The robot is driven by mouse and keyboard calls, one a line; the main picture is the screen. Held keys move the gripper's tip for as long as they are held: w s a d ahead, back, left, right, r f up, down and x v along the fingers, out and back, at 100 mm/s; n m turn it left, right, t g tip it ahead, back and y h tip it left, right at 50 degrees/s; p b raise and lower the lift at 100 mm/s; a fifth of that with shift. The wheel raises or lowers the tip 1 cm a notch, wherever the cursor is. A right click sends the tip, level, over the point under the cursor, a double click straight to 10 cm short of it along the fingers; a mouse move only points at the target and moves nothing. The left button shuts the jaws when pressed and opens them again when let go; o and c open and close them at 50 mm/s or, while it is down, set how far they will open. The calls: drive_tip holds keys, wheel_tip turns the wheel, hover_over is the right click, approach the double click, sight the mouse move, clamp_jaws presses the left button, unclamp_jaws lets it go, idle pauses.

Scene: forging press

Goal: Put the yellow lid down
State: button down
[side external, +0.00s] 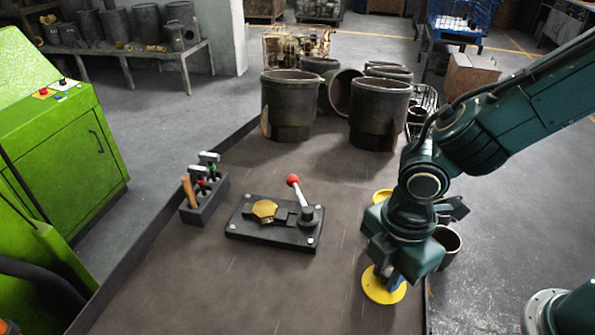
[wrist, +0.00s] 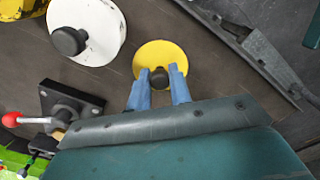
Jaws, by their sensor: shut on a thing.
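The yellow lid (side external: 384,289) is a flat round disc with a dark knob. It is directly below my gripper (side external: 391,272) in the side view, near the table's right edge. In the wrist view the lid (wrist: 160,50) lies beyond two blue fingers, which are closed on its knob (wrist: 159,78). I cannot tell whether its underside touches the table. A white lid (wrist: 106,34) with a dark knob is to its left in the wrist view.
A black lever fixture (side external: 270,235) with a red-knobbed handle stands on the table, with a tool holder (side external: 203,205) left of it. Large dark pots (side external: 381,113) stand at the back. A yellow object (side external: 382,195) is partly hidden behind my arm. The front table is clear.

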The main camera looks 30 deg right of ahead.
sight(389, 271)
drive_tip(key=shift+f, duration=1)
drive_tip(key=shift+f, duration=0.15)
drive_tip(key=c, duration=1.3)
unclamp_jaws()
drive_tip(key=shift+r, duration=6.2)
drive_tip(key=shift+d, duration=0.15)
